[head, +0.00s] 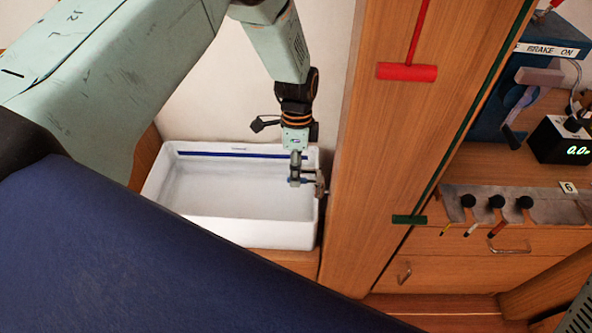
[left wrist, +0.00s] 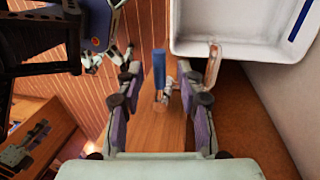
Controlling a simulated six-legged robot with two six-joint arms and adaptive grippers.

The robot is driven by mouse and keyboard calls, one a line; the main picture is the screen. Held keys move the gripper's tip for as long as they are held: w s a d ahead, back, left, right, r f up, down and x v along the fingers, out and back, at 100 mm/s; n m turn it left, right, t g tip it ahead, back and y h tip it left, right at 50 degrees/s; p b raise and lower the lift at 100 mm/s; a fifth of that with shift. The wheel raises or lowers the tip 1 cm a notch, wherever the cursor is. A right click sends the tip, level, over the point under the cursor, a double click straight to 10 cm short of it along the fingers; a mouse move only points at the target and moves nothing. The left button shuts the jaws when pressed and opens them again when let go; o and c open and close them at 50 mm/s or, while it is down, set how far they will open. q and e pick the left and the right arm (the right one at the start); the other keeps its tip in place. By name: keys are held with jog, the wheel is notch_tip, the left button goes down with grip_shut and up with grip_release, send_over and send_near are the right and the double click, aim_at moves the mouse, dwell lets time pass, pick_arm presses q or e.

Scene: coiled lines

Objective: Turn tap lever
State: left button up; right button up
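The tap shows best in the left wrist view, with an upright blue lever (left wrist: 158,68), a small metal body (left wrist: 168,93) and a pale curved spout (left wrist: 213,64) at the basin's edge. In the head view the tap (head: 320,186) is small at the basin's right end, partly hidden by my gripper. My left gripper (head: 299,172) points down there. In the left wrist view its fingers (left wrist: 162,82) are spread, with the lever between them and a visible gap on each side. I cannot tell of any contact.
A white basin (head: 250,232) stands left of a wooden upright panel (head: 385,140). At the right are a metal strip with black knobs (head: 496,201), drawers and a display box (head: 562,140).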

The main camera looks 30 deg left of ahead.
pick_arm(q)
notch_tip(320, 180, up, 11)
jog(key=w, duration=0.2)
jog(key=shift+a+r, duration=0.15)
jog(key=shift+a, duration=0.3)
